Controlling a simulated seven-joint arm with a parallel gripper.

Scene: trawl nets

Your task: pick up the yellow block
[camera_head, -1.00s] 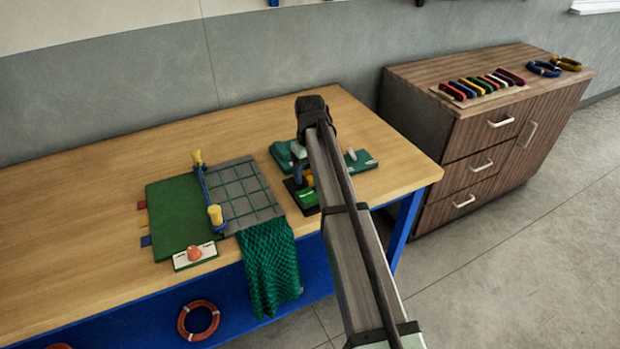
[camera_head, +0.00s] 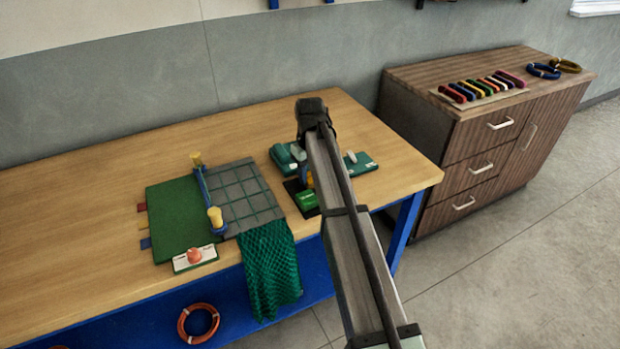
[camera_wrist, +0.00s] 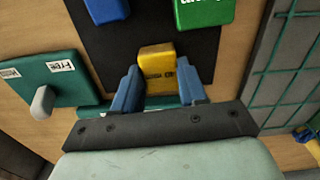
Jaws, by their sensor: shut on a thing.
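The yellow block (camera_wrist: 158,66) stands between the two blue fingers of my gripper (camera_wrist: 159,84) in the wrist view. The fingers are closed on its sides. Dark marking shows on its near face. A black mat (camera_wrist: 150,28) lies beyond and beneath it; I cannot tell whether the block touches the mat. In the head view only a sliver of the yellow block (camera_head: 310,180) shows, mostly hidden behind my arm.
A green block (camera_wrist: 204,10) and a blue block (camera_wrist: 106,9) sit on the mat. A teal fixture (camera_wrist: 48,76) with labels and a grey knob is at left. A grey grid board (camera_head: 240,185) and green net (camera_head: 268,270) lie left of the mat. The table's left (camera_head: 60,215) is clear.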

